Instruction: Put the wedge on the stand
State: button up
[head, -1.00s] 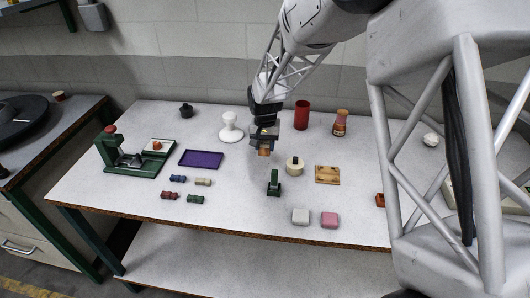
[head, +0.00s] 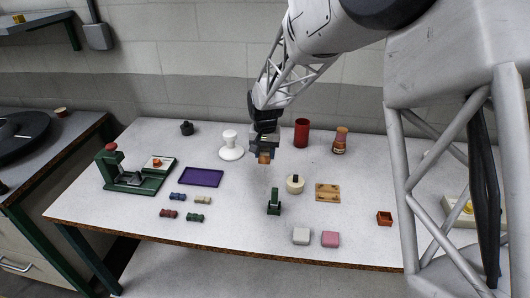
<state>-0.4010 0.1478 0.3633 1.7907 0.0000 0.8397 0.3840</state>
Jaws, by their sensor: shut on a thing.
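My gripper (head: 264,148) points down over the middle of the table. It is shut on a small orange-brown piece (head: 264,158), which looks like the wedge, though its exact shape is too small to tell. The piece seems to hang above the table top. A white stand with a round base and a knob-like top (head: 231,153) is just left of my gripper, apart from it. A small dark green upright fixture (head: 273,207) is in front of my gripper, nearer the table's front edge. I cannot tell which of these two is the named stand.
A cream round block (head: 295,185), a wooden plate (head: 328,193) and a red cup (head: 302,133) are to the right. A purple tray (head: 201,177), several small coloured pieces and a green press (head: 130,180) are left. Grey and pink blocks (head: 330,239) lie near the front edge.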

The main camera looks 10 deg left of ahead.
jog(key=a+r, duration=0.5)
jog(key=a, duration=0.3)
jog(key=shift+a+r, duration=0.2)
jog(key=shift+a, duration=0.05)
send_over(230, 133)
jog(key=shift+a+f, duration=0.1)
jog(key=shift+f, duration=0.65)
jog(key=shift+w, duration=0.1)
jog(key=shift+f, duration=0.1)
dwell(0.4)
jog(key=shift+f, duration=1.7)
jog(key=shift+f, duration=0.1)
